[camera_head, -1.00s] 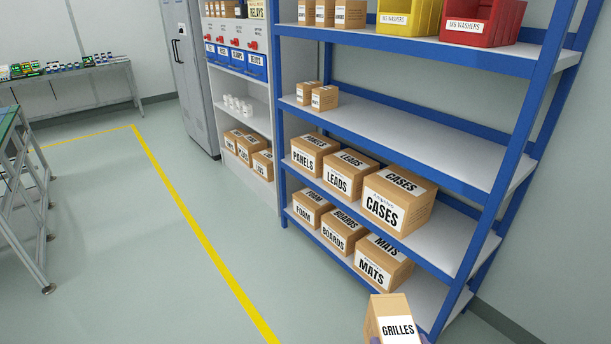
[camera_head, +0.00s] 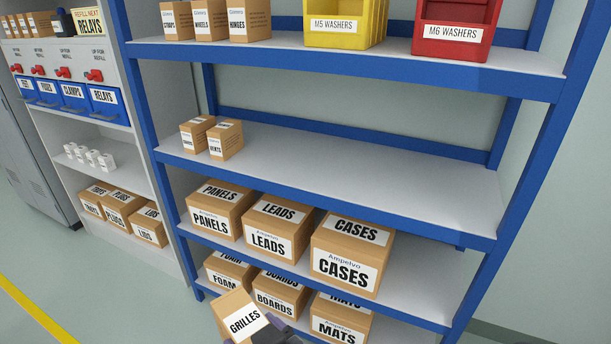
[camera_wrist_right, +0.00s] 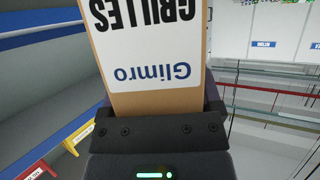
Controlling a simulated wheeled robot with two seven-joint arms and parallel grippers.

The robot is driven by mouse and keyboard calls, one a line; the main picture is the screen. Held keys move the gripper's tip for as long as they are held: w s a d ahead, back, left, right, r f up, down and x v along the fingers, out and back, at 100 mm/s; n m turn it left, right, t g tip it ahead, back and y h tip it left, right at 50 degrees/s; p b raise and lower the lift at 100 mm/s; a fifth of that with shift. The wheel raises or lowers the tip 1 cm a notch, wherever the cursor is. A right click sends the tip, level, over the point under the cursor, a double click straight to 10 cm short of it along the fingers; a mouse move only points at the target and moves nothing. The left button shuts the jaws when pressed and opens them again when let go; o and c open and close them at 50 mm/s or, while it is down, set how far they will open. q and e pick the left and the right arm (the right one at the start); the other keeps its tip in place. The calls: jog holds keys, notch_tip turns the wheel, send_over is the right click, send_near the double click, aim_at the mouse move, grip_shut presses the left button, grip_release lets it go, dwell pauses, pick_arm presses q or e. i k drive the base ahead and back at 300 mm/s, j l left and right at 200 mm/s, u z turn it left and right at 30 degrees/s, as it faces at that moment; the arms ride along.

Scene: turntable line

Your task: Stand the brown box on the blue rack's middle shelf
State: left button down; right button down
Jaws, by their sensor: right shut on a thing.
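The brown box labelled GRILLES (camera_head: 240,318) is at the bottom of the head view, tilted, in front of the lower shelves. My right gripper (camera_head: 270,332) is shut on it. In the right wrist view the box (camera_wrist_right: 150,95) stands out from the jaws (camera_wrist_right: 160,118), its label upside down. The blue rack (camera_head: 480,240) fills the head view. Its middle shelf (camera_head: 370,180) holds two small brown boxes (camera_head: 212,138) at the left end; the rest of that shelf is bare. My left gripper is not in view.
The shelf below holds PANELS, LEADS and CASES boxes (camera_head: 345,255); the lowest holds FOAM, BOARDS and MATS boxes (camera_head: 340,320). The top shelf bears a yellow bin (camera_head: 345,22), a red bin (camera_head: 455,30) and small boxes. A grey shelf unit (camera_head: 100,140) stands at left.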

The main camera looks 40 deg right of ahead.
aim_at(316, 170)
jog(key=i+j+z, duration=0.1)
jog(key=i+z, duration=0.4)
jog(key=i+j+z, duration=0.2)
jog(key=i+z, duration=0.25)
jog(key=i+j+z, duration=0.25)
jog(key=j+z, duration=0.25)
jog(key=i+j+z, duration=0.25)
jog(key=z, duration=0.2)
jog(key=j, duration=0.1)
